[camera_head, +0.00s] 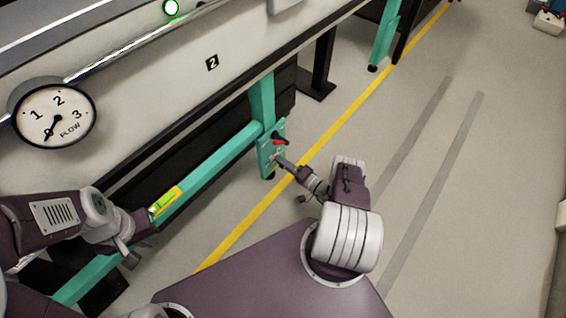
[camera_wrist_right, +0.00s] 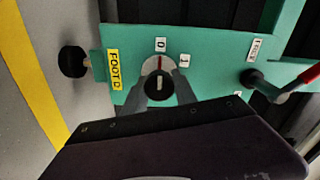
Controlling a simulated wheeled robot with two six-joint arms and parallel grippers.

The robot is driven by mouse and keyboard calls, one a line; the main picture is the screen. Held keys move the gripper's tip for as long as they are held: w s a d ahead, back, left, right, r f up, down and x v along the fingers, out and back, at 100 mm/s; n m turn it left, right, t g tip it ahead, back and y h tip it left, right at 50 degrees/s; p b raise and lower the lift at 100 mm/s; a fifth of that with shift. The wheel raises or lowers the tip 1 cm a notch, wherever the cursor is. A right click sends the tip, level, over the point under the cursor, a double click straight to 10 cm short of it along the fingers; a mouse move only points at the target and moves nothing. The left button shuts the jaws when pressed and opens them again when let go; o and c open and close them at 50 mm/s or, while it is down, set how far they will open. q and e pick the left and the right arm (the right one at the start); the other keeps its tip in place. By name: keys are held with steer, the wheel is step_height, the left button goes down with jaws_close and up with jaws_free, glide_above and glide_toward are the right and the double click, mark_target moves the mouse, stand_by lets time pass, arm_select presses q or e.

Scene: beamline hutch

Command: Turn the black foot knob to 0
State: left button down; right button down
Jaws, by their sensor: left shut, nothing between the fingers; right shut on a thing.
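The black foot knob (camera_wrist_right: 158,86) sits on a grey round dial on the green plate, beside the yellow FOOT label (camera_wrist_right: 114,70). A red line on the dial points up at the 0 mark (camera_wrist_right: 160,44); the 1 mark (camera_wrist_right: 184,60) is to its right. My right gripper (camera_wrist_right: 161,86) is shut on the knob, one finger on each side. In the head view my right gripper (camera_head: 277,158) reaches the plate on the green leg, and the knob is too small to make out. My left gripper (camera_head: 151,213) is shut and empty beside the green beam.
A red-handled lever (camera_head: 279,142) is on the same plate, right of the knob in the wrist view (camera_wrist_right: 308,74). A yellow-green level (camera_head: 166,200) lies on the beam near my left gripper. A flow gauge (camera_head: 54,115) is at left.

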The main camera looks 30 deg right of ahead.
steer(key=c, duration=1)
jaws_free()
steer(key=shift+s+d, duration=0.2)
steer(key=shift+s, duration=0.1)
steer(key=p+v, duration=0.2)
steer(key=v, duration=0.6)
steer(key=shift+s+p, duration=0.2)
steer(key=shift+p, duration=0.15)
